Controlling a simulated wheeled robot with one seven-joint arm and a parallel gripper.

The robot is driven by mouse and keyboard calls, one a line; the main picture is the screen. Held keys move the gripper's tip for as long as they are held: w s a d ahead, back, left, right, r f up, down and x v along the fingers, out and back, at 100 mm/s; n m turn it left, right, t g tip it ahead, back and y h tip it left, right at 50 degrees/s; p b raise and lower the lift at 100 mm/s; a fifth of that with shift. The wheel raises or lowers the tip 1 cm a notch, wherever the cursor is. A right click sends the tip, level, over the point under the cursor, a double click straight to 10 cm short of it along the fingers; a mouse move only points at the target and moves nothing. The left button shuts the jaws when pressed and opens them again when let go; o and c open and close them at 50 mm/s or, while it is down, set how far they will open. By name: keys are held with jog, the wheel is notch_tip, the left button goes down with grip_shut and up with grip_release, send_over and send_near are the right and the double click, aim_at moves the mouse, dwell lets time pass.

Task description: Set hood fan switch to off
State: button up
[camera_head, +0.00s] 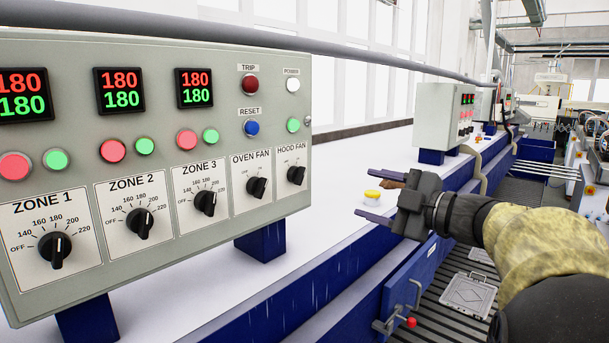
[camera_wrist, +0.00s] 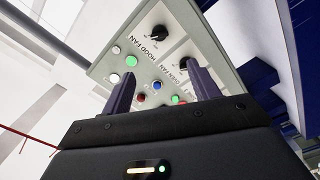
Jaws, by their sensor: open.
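The hood fan switch (camera_head: 297,174) is a black rotary knob at the right end of the grey control panel (camera_head: 150,70). Its pointer seems to lean to the upper right in the head view; its small scale marks are too fine to read. In the wrist view the hood fan knob (camera_wrist: 158,31) shows at the top, beyond my fingertips. My gripper (camera_head: 365,195) is open and empty, to the right of the panel and apart from the knob. Its two dark fingers (camera_wrist: 160,72) point toward the panel in the wrist view.
The oven fan knob (camera_head: 257,187) sits just left of the hood fan knob. A blue reset button (camera_head: 252,128), a red trip light (camera_head: 250,85) and a green button (camera_head: 293,125) are above.

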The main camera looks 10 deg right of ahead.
aim_at(302, 176)
jog(key=p+x, duration=0.6)
jog(key=x, duration=1)
jog(key=shift+w+a, duration=0.1)
jog(key=shift+w, duration=0.05)
jog(key=shift+w+a+f, duration=0.1)
jog(key=shift+w+a, duration=0.25)
jog(key=shift+w, duration=0.15)
jog(key=c, duration=1)
